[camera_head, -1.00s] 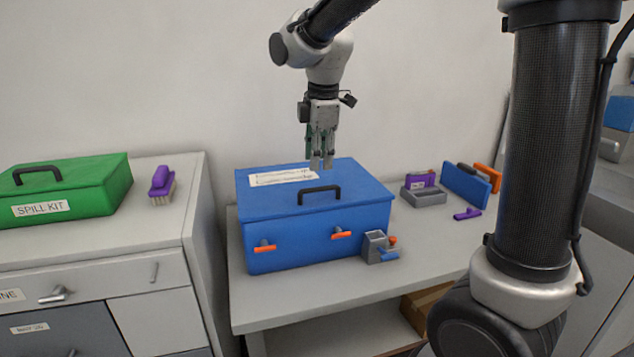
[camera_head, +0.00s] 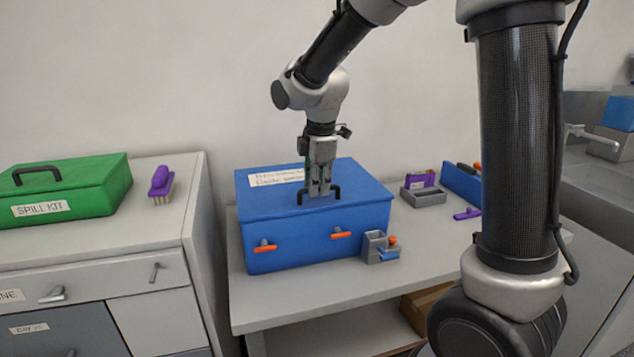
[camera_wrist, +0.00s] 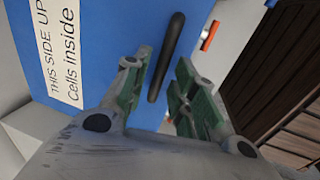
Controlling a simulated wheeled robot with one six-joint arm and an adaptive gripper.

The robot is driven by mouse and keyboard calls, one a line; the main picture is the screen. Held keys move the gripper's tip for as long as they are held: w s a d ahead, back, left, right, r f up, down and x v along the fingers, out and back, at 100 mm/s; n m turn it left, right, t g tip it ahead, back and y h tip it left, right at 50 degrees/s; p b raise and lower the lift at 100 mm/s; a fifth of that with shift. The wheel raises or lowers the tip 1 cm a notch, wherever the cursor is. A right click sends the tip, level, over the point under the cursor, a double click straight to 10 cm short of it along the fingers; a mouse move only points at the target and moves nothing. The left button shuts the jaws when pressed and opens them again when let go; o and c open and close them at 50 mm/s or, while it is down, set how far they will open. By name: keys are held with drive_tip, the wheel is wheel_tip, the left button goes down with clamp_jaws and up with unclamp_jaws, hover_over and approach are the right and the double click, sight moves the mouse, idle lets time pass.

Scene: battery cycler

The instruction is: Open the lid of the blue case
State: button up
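The blue case (camera_head: 275,205) stands on the grey table with its lid shut. A dark handle (camera_wrist: 167,58) is on the lid's top, and two orange latches (camera_head: 265,247) are on its front. A white label (camera_head: 278,176) lies on the lid. My gripper (camera_head: 319,192) is over the lid at the handle. In the wrist view its two green-padded fingers (camera_wrist: 160,95) are apart, with the handle's lower end showing between them. I cannot tell whether the fingers touch the handle; they are not closed on it.
A grey holder (camera_head: 377,248) with small orange and blue parts stands by the case's front right corner. A grey tray (camera_head: 424,197) and a purple piece (camera_head: 467,214) lie to the right. A green spill kit case (camera_head: 75,185) and purple brush (camera_head: 161,183) are on the left cabinet.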

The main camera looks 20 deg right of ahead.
clamp_jaws()
drive_tip(key=shift+r, duration=0.1)
